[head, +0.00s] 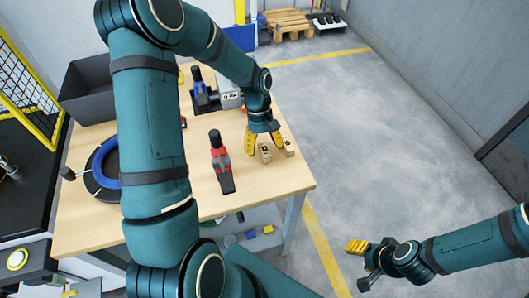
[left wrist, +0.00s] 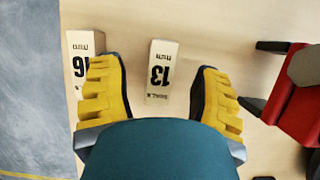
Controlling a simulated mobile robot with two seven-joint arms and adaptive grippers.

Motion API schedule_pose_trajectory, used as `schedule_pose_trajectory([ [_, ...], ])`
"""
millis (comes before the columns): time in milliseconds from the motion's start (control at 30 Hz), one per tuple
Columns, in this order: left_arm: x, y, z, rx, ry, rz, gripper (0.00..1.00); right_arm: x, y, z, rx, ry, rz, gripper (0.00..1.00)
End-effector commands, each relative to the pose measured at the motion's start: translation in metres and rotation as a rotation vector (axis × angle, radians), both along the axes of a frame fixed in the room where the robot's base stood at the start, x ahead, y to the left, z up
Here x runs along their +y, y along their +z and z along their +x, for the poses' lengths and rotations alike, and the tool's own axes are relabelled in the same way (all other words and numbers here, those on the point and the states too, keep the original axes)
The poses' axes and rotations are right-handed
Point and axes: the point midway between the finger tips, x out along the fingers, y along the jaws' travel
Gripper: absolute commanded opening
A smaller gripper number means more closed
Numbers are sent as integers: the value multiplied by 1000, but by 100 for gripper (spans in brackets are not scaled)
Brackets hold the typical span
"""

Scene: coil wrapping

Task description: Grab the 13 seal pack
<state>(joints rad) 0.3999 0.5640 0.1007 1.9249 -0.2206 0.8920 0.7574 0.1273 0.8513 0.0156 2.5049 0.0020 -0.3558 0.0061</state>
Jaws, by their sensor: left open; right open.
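The 13 seal pack is a small pale box marked "13 mm", lying on the wooden table. It shows in the left wrist view (left wrist: 160,72) between my left fingers and in the head view (head: 266,153). My left gripper (head: 264,147) is open, with yellow fingertips on either side of the 13 pack and nothing gripped. It also shows in the left wrist view (left wrist: 157,82). How far the fingertips are above the tabletop is hard to tell. My right gripper (head: 358,252) is open and empty, over the floor to the right of the table.
A red-and-black tool (head: 221,165) stands on the other side. A blue tool (head: 200,90), a blue coil (head: 105,165) and a dark bin (head: 88,95) are further off.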

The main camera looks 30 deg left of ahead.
Motion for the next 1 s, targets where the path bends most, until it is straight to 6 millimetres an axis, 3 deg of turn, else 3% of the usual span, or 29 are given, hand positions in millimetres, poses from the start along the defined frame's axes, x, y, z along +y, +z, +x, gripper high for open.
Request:
schedule_pose_trajectory([
  [100, -3, -10, -4, 6, 2, -2, 60, 0, -2, -1, 2, 1, 0, 52],
  [333, -3, -10, -3, 4, 1, -1, 60, 0, -2, -1, 2, 1, 0, 52],
  [367, -3, -10, -3, 4, 1, -1, 55, 0, -2, -1, 2, 1, 0, 52],
  [500, -3, -10, -3, 3, 1, -1, 6, 0, -2, -1, 2, 1, 0, 52],
  [533, -3, -10, -3, 3, 1, -1, 0, 0, -1, -1, 2, 1, 0, 52],
  [1000, -3, -7, -3, 2, 1, -1, 0, 0, -1, -1, 2, 1, 0, 52],
])
